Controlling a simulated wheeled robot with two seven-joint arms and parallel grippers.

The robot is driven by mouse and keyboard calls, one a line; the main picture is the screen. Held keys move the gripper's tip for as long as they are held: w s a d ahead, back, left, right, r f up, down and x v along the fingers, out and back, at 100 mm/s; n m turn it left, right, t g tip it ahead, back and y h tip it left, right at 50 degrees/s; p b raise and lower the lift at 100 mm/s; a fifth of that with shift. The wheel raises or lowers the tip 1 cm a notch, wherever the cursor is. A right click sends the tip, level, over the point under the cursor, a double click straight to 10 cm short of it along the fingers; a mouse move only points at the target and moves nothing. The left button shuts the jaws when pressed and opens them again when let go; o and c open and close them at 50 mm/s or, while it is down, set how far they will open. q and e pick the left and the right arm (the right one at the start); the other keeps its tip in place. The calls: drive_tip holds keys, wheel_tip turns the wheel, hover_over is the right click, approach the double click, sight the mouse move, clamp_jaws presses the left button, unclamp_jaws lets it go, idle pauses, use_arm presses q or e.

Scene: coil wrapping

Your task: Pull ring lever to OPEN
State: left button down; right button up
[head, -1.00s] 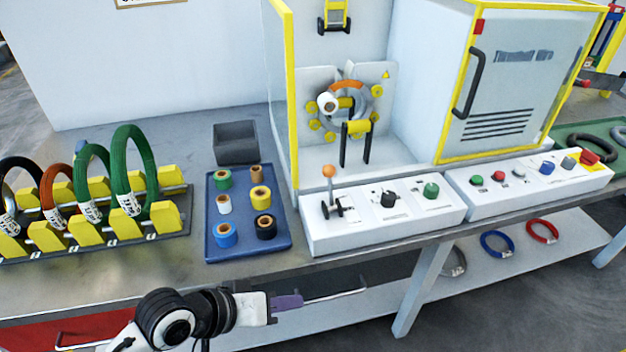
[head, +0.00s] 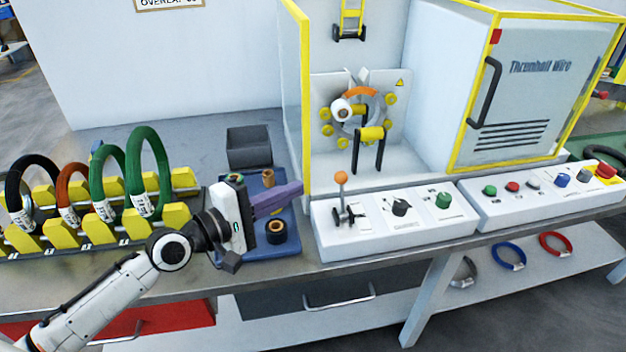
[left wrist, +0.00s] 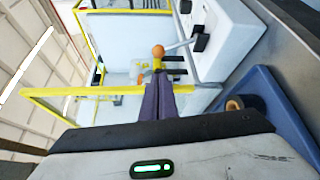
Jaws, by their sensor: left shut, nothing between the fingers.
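The ring lever is a thin stalk with an orange ball knob (head: 341,178), upright at the left end of the white control box (head: 330,240). The knob also shows in the left wrist view (left wrist: 158,51), just beyond my fingertips. My left gripper (head: 300,190) is shut and empty, with its purple fingers pointing right toward the lever. In the head view the fingertips end a little left of the knob, apart from it. In the left wrist view the shut fingers (left wrist: 157,82) line up with the knob. My right gripper is not in view.
A blue tray (head: 290,245) with tape rolls lies under my left gripper, partly hidden. A rack with several coils (head: 150,170) stands left. The wrapping machine's yellow-edged frame (head: 298,100) rises behind the lever. Black and green knobs (head: 443,200) sit right of it.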

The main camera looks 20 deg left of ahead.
sight(342, 193)
use_arm(q)
drive_tip(key=x, duration=0.9)
drive_tip(key=shift+w+d+p, duration=0.15)
drive_tip(key=shift+w+p, duration=0.15)
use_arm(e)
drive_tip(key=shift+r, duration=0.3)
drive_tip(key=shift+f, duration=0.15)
